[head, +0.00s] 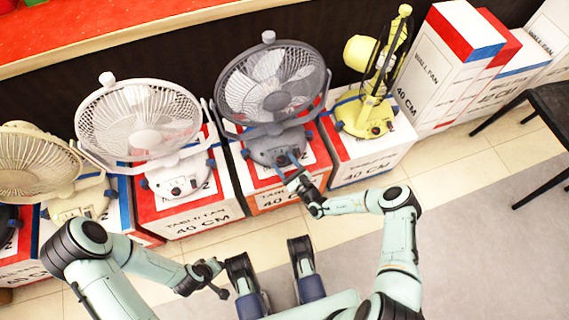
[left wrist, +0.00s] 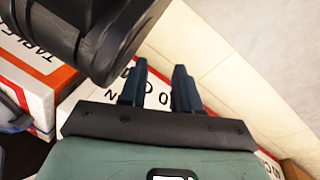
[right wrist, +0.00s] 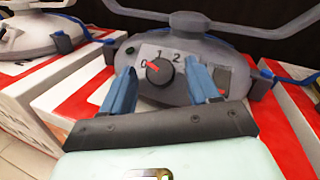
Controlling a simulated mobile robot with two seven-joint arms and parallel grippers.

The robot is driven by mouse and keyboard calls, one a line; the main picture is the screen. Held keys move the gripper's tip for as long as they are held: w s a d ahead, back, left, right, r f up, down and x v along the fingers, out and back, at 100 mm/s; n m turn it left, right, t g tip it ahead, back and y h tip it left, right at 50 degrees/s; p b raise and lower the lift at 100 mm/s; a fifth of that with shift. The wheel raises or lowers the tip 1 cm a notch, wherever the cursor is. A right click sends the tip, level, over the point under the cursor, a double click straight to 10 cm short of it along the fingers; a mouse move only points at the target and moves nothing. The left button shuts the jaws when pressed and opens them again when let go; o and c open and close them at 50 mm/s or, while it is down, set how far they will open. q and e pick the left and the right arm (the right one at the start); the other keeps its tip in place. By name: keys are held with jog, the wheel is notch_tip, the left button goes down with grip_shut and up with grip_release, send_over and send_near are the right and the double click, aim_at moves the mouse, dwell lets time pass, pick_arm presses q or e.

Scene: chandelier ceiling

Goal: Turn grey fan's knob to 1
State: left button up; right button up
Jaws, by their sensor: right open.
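The grey fan (head: 270,95) stands on a red and white box. In the right wrist view its base (right wrist: 190,55) carries a dark round knob (right wrist: 159,71) on a pale panel marked 0, 1 and 2. The knob's red pointer is turned toward the 0 side. My right gripper (head: 288,158) is at the front of this base. In the right wrist view its open fingers (right wrist: 160,90) stand on either side of the knob, and I cannot tell if they touch it. My left gripper (left wrist: 158,85) is open and empty, low in front of the boxes, away from the grey fan.
A white fan (head: 140,120) stands left of the grey one, and a beige fan (head: 35,160) farther left. A yellow fan (head: 370,115) stands to the right. Stacked boxes (head: 450,70) and a dark chair (head: 550,105) are at the right. The floor (head: 455,230) in front is clear.

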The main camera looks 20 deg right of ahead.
jog(key=shift+c, duration=0.2)
jog(key=c, duration=1)
jog(key=m+h+p, duration=0.1)
jog(key=m, duration=0.1)
jog(key=m+t+h+p, duration=0.1)
jog(key=m+h, duration=0.1)
jog(key=shift+a, duration=0.2)
jog(key=shift+m+h+p, duration=0.3)
jog(key=shift+m+h, duration=0.1)
jog(key=shift+m, duration=0.1)
jog(key=shift+a+m+h, duration=0.1)
jog(key=shift+m+h, duration=0.3)
jog(key=shift+h, duration=0.1)
pick_arm(q)
jog(key=shift+t, duration=0.4)
jog(key=shift+w+d+r+p, duration=0.15)
jog(key=shift+w+d+r, duration=0.15)
jog(key=shift+r, duration=0.6)
jog(key=shift+w+d+r+p, duration=0.2)
jog(key=shift+w+d+r, duration=0.1)
jog(key=shift+r, duration=0.55)
jog(key=shift+w+d+r+p, duration=0.15)
jog(key=shift+w+d+r, duration=0.15)
jog(key=shift+r, duration=0.6)
pick_arm(e)
jog(key=shift+a+m+h, duration=0.1)
jog(key=shift+m+h, duration=0.9)
jog(key=shift+m, duration=0.3)
